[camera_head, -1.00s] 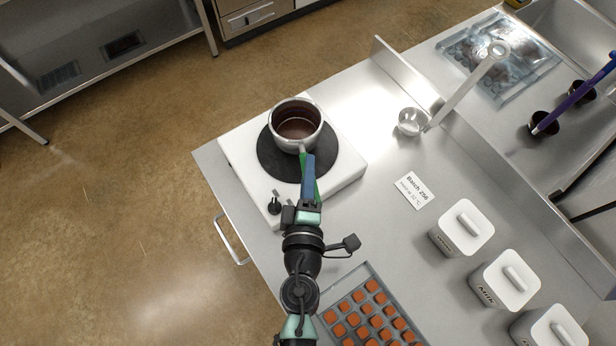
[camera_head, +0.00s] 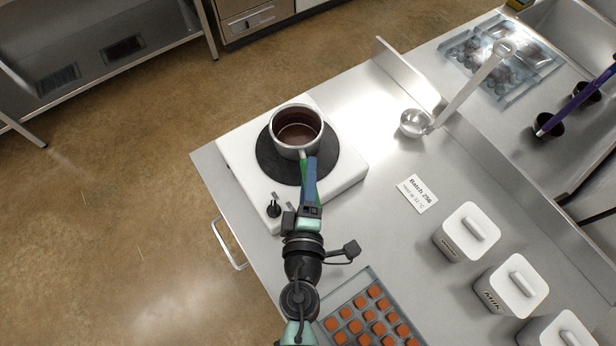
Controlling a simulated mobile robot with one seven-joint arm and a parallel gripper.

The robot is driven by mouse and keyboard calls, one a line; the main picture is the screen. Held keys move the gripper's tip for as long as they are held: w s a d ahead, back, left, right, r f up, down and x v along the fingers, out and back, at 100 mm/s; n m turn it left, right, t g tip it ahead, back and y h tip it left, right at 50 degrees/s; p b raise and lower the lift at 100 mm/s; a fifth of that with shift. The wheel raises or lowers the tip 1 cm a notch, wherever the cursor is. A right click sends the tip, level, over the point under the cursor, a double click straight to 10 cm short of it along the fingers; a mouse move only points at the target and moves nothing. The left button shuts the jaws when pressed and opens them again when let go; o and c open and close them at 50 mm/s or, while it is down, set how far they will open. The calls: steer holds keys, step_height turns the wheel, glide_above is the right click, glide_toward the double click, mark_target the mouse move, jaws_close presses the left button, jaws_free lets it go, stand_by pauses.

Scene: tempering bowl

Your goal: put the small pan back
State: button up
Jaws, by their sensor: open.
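The small pan (camera_head: 297,149) is a metal saucepan with dark brown contents, upright on the black round plate (camera_head: 274,167) of the white hotplate (camera_head: 236,153). Its short handle points toward my gripper. My gripper (camera_head: 309,163) is open, with its blue and green fingers at the handle's end; the fingers cover most of the handle. I cannot tell whether they touch it.
White lidded canisters (camera_head: 466,231) line the lower right. A tray of orange-brown pieces (camera_head: 331,309) is in front. The counter between hotplate and card is clear.

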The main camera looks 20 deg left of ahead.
steer(key=shift+r, duration=0.2)
steer(key=shift+s+f, duration=0.1)
steer(key=shift+s, duration=0.15)
steer(key=shift+b+v, duration=2.95)
steer(key=shift+v, duration=2.8)
steer(key=w+d+r+m+t+h, duration=0.2)
steer(key=w+r+m, duration=0.3)
steer(key=r, duration=0.4)
steer(key=w+d+r+m+t+h, duration=0.2)
steer(key=w+r+m, duration=0.25)
steer(key=r, duration=0.45)
steer(key=w+d+r+m+t+h, duration=0.1)
steer(key=w+r+m+t+h, duration=0.3)
steer(key=r, duration=0.5)
steer(key=s+r+m+t+y, duration=0.2)
steer(key=r, duration=1.1)
steer(key=s+d+r+m+t+y, duration=0.1)
steer(key=s+r+m, duration=0.1)
steer(key=r, duration=1.1)
steer(key=shift+m+t+y, duration=0.4)
steer(key=shift+m, duration=0.35)
